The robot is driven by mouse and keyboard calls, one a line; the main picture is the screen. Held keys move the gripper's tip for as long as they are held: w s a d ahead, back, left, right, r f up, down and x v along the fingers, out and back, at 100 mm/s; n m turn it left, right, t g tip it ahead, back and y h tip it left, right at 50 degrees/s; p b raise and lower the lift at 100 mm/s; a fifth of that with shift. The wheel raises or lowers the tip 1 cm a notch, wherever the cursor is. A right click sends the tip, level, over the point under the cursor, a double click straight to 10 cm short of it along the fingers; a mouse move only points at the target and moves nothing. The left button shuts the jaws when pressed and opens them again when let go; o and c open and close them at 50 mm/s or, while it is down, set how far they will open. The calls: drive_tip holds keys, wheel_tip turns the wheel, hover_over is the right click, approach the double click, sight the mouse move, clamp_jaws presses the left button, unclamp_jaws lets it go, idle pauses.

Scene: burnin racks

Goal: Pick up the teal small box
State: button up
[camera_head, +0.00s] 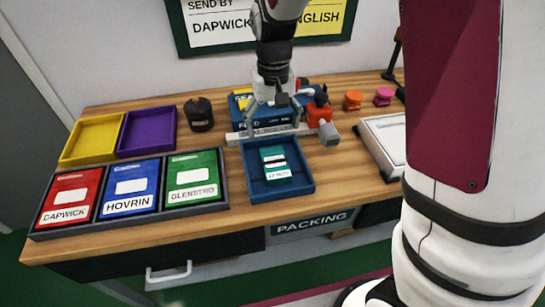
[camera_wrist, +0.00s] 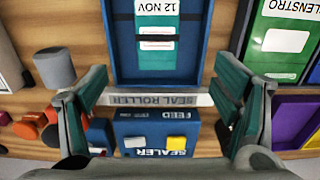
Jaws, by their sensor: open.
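The teal small box (camera_head: 273,163) lies in a dark blue tray (camera_head: 297,187) at the front middle of the table. It has white labels, one reading 12 NOV. In the wrist view the teal box (camera_wrist: 157,32) is at the top middle, inside the blue tray (camera_wrist: 122,70), partly cut off by the frame edge. My gripper (camera_head: 269,115) is behind the tray, above the sealer and its roller bar. Its fingers are spread wide and empty in the wrist view (camera_wrist: 163,88), apart from the box.
The blue sealer (camera_wrist: 158,132) and the SEAL ROLLER bar (camera_wrist: 165,99) are beneath my gripper. Left of the tray stands a rack with red (camera_head: 70,198), blue (camera_head: 131,187) and green (camera_head: 192,177) bins. A red-and-grey tool (camera_head: 320,115) lies at right. Yellow (camera_head: 93,138) and purple (camera_head: 147,131) trays stand behind.

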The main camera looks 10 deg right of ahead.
sight(275, 161)
drive_tip(key=f, duration=1.3)
drive_tip(key=shift+s+d, duration=0.15)
drive_tip(key=shift+d, duration=0.05)
drive_tip(key=shift+r, duration=0.1)
drive_tip(key=shift+c, duration=0.3)
drive_tip(key=c, duration=1.3)
drive_tip(key=shift+c, duration=0.2)
